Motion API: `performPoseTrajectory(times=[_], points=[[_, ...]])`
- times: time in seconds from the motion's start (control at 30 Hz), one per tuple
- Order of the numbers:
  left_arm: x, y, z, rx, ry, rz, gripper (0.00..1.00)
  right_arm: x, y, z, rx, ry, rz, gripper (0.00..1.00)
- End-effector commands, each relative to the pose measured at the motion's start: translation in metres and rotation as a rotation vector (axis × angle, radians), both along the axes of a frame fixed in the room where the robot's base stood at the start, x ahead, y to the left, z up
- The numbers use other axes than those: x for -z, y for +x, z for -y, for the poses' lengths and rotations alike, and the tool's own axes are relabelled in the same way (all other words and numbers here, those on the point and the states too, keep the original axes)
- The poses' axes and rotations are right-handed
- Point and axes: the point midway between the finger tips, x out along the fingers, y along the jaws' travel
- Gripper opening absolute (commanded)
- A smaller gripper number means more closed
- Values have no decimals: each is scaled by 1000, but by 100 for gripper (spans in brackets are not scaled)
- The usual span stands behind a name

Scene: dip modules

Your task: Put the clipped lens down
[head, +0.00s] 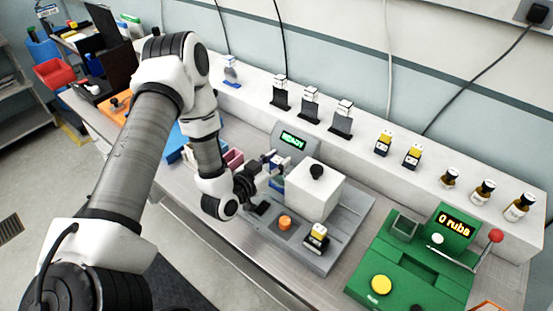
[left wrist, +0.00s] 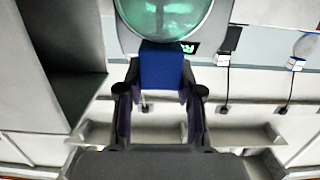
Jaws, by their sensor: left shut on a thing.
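My left gripper (head: 262,177) is beside the left side of a white box on the grey station, above the bench. In the left wrist view its two fingers (left wrist: 160,95) are shut on the blue clip (left wrist: 160,66) of the clipped lens. The round, greenish clear lens (left wrist: 165,14) stands out past the fingertips, cut off by the top edge. In the head view the lens is small and partly hidden by the gripper, so I cannot tell whether it touches anything. My right gripper is not in view.
A green machine (head: 410,262) stands right. Several small items line the back ledge, including a blue-and-clear piece (head: 231,72).

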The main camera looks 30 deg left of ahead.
Motion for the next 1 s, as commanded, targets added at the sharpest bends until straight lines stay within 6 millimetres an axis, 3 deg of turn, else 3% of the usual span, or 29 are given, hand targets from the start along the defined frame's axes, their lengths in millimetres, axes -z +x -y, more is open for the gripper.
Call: performPoseTrajectory(times=[0.03,0.07,0.1,0.13,0.47,0.8,1.0], points=[[2,0,0,0,0,0,0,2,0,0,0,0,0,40],[2,0,0,0,0,0,43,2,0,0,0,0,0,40],[1,0,0,0,0,0,57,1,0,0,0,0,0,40],[1,0,0,0,0,0,61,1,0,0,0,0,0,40],[6,0,0,0,1,-1,61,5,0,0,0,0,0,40],[-7,-58,-8,-5,-5,-1,61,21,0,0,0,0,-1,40],[-11,-76,-9,0,-1,0,61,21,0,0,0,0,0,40]])
